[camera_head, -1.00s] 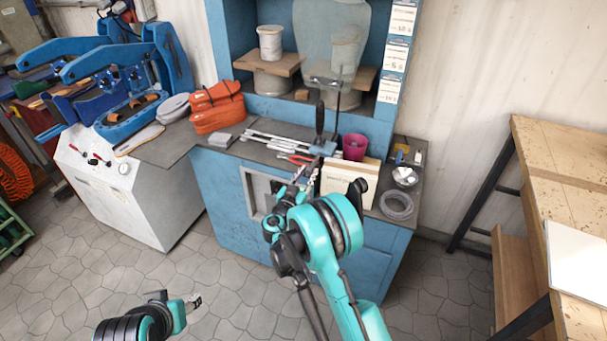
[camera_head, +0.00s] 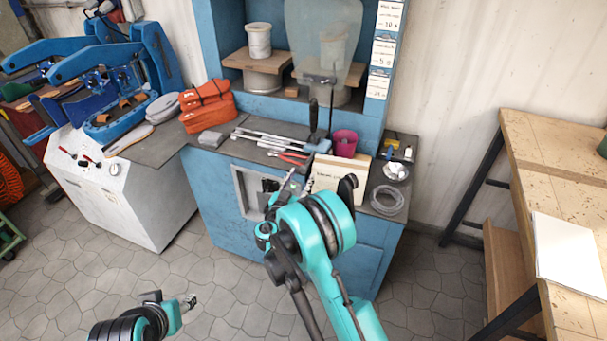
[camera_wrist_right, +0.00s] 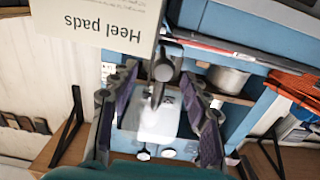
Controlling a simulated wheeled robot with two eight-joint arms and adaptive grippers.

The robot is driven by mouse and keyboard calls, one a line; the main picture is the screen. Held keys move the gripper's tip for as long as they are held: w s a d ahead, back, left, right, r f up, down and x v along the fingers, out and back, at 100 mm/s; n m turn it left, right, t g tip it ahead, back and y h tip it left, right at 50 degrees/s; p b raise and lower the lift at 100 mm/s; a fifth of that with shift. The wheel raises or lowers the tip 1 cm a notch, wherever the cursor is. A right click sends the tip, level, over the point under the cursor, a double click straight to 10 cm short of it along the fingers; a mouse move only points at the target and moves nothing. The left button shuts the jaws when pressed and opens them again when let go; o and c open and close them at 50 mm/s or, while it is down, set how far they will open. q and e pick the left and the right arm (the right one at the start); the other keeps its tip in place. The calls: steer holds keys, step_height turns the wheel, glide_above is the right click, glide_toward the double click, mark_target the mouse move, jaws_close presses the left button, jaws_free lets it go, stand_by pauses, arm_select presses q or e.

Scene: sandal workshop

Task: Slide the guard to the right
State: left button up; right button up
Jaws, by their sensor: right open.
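The guard (camera_head: 325,35) is a translucent grey panel upright at the top of the blue workstation, in front of the right-hand can. A thin dark bar and rod show at its lower edge. In the right wrist view, which is upside down, a pale panel that looks like the guard (camera_wrist_right: 160,118) shows between the fingers. My right gripper (camera_head: 299,187) is open and empty, low at the bench's front edge beside the cream box, well below the guard; its fingers also show in the wrist view (camera_wrist_right: 158,88). My left gripper (camera_head: 190,301) is low over the floor, its jaw state unclear.
A cream heel-pads box (camera_head: 340,182) stands close right of my right gripper. A pink cup (camera_head: 345,143), red pliers (camera_head: 288,157), a black-handled tool (camera_head: 313,118) and a wire coil (camera_head: 387,200) lie around the bench. A wooden table (camera_head: 565,200) stands at right.

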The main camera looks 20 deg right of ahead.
steer(key=v, duration=0.9)
steer(key=shift+s, duration=0.15)
steer(key=s+d+r+n+g+y, duration=0.3)
steer(key=s+d+r+g, duration=0.25)
steer(key=s+d, duration=0.3)
steer(key=s+a+n+g+y, duration=0.2)
steer(key=s+a+n+y, duration=0.2)
steer(key=s, duration=1.6)
steer(key=y, duration=0.3)
steer(key=shift+s+a+r+y, duration=0.15)
steer(key=shift+s+r+y, duration=0.05)
steer(key=shift+s+y, duration=0.1)
steer(key=shift+o, duration=0.2)
